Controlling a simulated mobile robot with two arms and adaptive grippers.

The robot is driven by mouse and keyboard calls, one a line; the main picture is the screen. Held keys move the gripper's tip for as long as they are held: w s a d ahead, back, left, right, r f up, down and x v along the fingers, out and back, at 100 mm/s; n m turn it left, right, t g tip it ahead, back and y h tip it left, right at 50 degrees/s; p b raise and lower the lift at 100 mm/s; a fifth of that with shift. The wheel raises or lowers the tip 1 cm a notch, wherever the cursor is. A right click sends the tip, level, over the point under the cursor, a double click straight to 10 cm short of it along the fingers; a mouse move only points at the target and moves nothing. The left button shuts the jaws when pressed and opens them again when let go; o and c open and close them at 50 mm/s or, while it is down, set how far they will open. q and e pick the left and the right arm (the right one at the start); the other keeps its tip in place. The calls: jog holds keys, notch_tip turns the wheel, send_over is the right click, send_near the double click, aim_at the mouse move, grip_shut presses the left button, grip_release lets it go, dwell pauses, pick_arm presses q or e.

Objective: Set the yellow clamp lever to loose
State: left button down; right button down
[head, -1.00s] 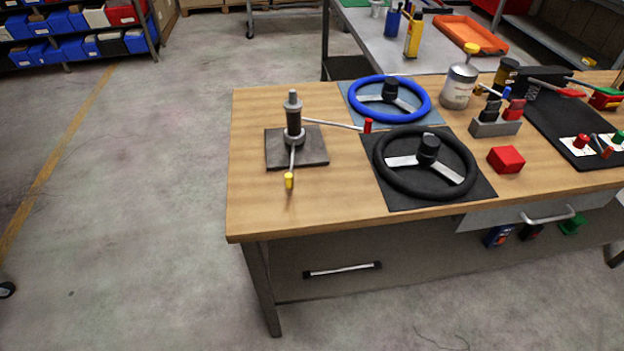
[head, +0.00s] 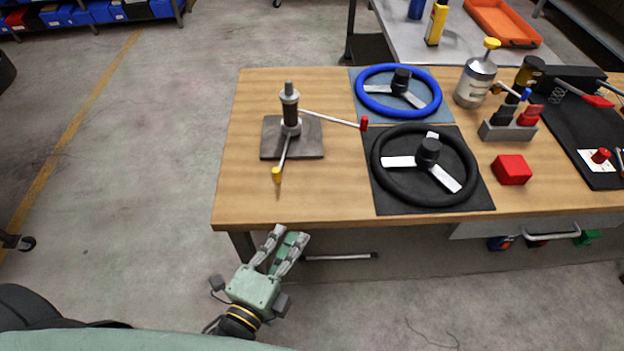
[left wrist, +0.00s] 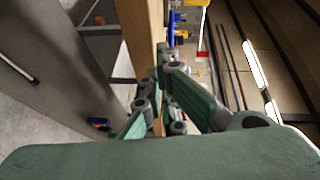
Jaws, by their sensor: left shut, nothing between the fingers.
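The yellow clamp lever (head: 281,160) is a thin metal rod with a yellow tip. It comes from a dark clamp post (head: 290,112) on a square grey plate (head: 313,144) at the table's left end. The lever points toward the table's front edge. A second lever with a red tip (head: 364,123) extends right from the same post. My left gripper (head: 289,234) is in front of and below the table's front edge, apart from the lever. It is shut and empty. My left gripper's fingers also show in the left wrist view (left wrist: 165,110). My right gripper is not in view.
On the wooden table (head: 245,120) stand a blue steering wheel (head: 432,103), a black steering wheel (head: 377,163), a red block (head: 511,170) and a silver canister (head: 474,84). Bare tabletop lies left of the plate. A drawer handle (head: 550,237) sticks out at the front right.

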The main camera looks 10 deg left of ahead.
pick_arm(q)
jog(key=shift+m+t+h, duration=0.3)
jog(key=shift+m+t, duration=0.2)
jog(key=shift+m, duration=0.2)
jog(key=r, duration=0.4)
jog(key=shift+w+d+r, duration=0.3)
jog(key=shift+w+r, duration=0.05)
jog(key=shift+r, duration=0.05)
jog(key=p+x, duration=0.3)
jog(key=x, duration=0.7)
jog(key=shift+w+r, duration=0.15)
jog(key=shift+w, duration=0.05)
jog(key=a, duration=0.1)
jog(key=s+a+p, duration=0.1)
jog(key=a, duration=0.1)
jog(key=shift+a, duration=0.55)
jog(key=shift+f, duration=0.2)
